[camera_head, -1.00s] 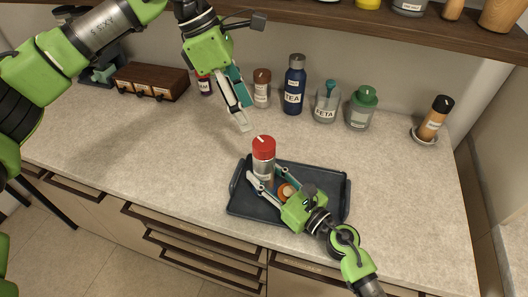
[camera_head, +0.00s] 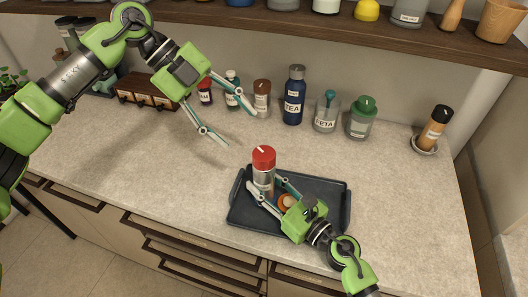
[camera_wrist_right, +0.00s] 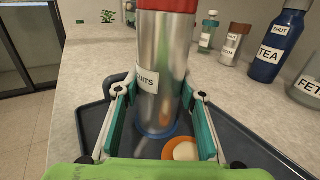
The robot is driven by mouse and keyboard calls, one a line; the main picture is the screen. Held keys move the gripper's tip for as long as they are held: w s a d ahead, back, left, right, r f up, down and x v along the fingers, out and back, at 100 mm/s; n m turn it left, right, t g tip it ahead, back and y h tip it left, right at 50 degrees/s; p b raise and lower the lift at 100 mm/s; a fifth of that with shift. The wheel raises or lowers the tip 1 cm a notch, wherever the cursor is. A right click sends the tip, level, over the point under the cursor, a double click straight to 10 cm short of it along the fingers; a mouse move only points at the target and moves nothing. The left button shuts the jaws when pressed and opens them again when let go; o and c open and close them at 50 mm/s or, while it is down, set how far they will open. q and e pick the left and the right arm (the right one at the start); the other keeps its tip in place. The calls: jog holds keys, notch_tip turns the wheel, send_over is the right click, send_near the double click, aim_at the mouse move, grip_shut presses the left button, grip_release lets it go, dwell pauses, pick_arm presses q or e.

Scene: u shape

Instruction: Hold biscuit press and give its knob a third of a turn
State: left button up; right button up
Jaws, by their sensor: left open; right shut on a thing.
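The biscuit press (camera_head: 264,178) is a silver cylinder with a red knob (camera_head: 264,157) on top that bears a white mark. It stands upright over the dark tray. In the right wrist view the silver body (camera_wrist_right: 163,70) shows part of a label ending in "UITS" and a blue base. My right gripper (camera_head: 264,188) is shut on the press body, one finger on each side. My left gripper (camera_head: 242,128) is open and empty, above the counter, behind and to the left of the press, its two fingers spread wide.
The dark tray (camera_head: 328,190) also holds a small orange item (camera_head: 286,201) close to the press. Behind stand a blue TEA bottle (camera_head: 294,96), a FETA jar (camera_head: 326,115), a green-lidded jar (camera_head: 361,118) and other containers. A shelf (camera_head: 300,27) runs above. The counter's left part is clear.

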aim_at(263, 153)
pick_arm(q)
jog(key=d+f+n, duration=0.2)
jog(key=f+n, duration=0.1)
jog(key=d+f+n, duration=0.2)
jog(key=f+n, duration=0.1)
jog(key=d+f+n+h, duration=0.1)
jog(key=d+f+n, duration=0.1)
jog(key=d+n, duration=0.1)
jog(key=shift+s+f, duration=0.4)
dwell(0.4)
jog(key=shift+a, duration=0.1)
jog(key=c, duration=1.2)
